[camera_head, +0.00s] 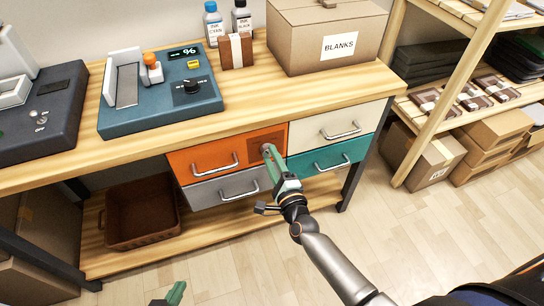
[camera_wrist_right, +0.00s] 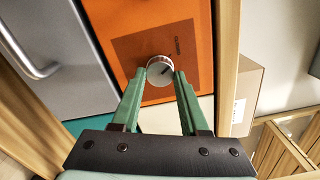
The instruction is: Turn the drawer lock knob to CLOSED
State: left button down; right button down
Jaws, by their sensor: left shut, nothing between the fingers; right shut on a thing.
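The orange drawer (camera_head: 205,160) is shut in the unit under the bench. Its lock knob (camera_wrist_right: 158,68) is small, round and silver on a darker plate in the right wrist view. A dark pointer mark on it points right and slightly up in that view. Small lettering (camera_wrist_right: 179,46) beside it is too small to read surely. My right gripper (camera_head: 267,151) has its green fingers shut on the knob, one on each side, as the right wrist view (camera_wrist_right: 160,76) shows. My left gripper (camera_head: 176,291) is shut and empty at the bottom edge, only partly in view.
A grey drawer (camera_head: 226,190), a cream drawer (camera_head: 318,127) and a teal drawer (camera_head: 312,161), all shut with bar handles, surround the orange one. A brown basket (camera_head: 140,212) sits on the lower shelf. The bench leg stands right of the drawers. The floor in front is clear.

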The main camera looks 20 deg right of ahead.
jog(key=shift+n, duration=0.7)
jog(key=shift+c, duration=2.1)
grip_release()
jog(key=s+p, duration=0.1)
jog(key=s, duration=1.1)
jog(key=shift+s+d+p, duration=0.2)
jog(key=shift+s+p, duration=0.05)
jog(key=shift+p, duration=0.1)
